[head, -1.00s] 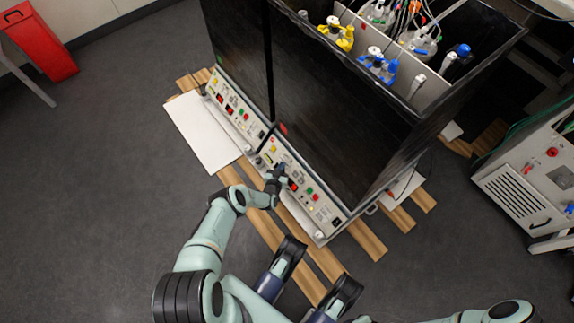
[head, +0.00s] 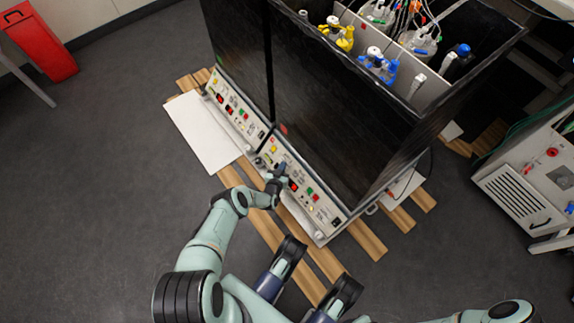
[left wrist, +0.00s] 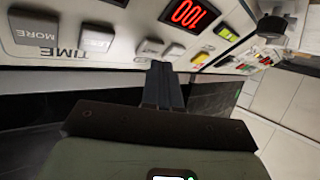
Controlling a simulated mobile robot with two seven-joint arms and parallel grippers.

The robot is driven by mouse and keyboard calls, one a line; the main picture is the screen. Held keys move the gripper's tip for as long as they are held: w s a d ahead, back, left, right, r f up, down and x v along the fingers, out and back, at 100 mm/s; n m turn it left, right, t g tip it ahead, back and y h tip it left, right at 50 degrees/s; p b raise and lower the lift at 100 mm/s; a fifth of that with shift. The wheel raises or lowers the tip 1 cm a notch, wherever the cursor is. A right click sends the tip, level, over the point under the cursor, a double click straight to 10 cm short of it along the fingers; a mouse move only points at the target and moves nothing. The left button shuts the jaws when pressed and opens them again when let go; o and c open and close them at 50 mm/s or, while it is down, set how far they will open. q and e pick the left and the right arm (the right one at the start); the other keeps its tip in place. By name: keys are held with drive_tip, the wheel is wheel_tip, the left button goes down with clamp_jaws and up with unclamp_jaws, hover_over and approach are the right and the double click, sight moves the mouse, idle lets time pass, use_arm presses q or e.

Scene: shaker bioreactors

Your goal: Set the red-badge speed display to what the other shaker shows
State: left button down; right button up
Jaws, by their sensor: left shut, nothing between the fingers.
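Two shakers stand side by side with dark fronts and control panels along the bottom. A red badge (head: 283,129) sits low on the front of the right one, above its panel (head: 322,211). The other shaker's panel (head: 228,108) shows lit red digits too small to read. My left gripper (head: 279,174) is shut and empty, right at the red-badge panel. In the left wrist view its fingertips (left wrist: 162,72) are just by small grey buttons (left wrist: 174,52); contact is unclear. A red display (left wrist: 187,13) there appears upside down, seemingly 100. My right gripper is not in view.
Wooden slats (head: 367,240) lie under the shakers. A white sheet (head: 203,135) lies at the left. Bottles fill the open top.

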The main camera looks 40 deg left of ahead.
use_arm(q)
drive_tip(key=shift+w+d+f, duration=0.15)
drive_tip(key=shift+w+f, duration=0.25)
drive_tip(key=shift+w, duration=0.05)
idle(0.6)
idle(0.4)
drive_tip(key=shift+s+a+r+p, duration=0.2)
drive_tip(key=shift+s+r+p, duration=0.4)
drive_tip(key=shift+p, duration=0.4)
drive_tip(key=s+r+p, duration=0.2)
drive_tip(key=p, duration=0.1)
drive_tip(key=s+a+r+p, duration=0.1)
drive_tip(key=shift+s+r, duration=0.15)
drive_tip(key=shift+s, duration=0.15)
idle(2.0)
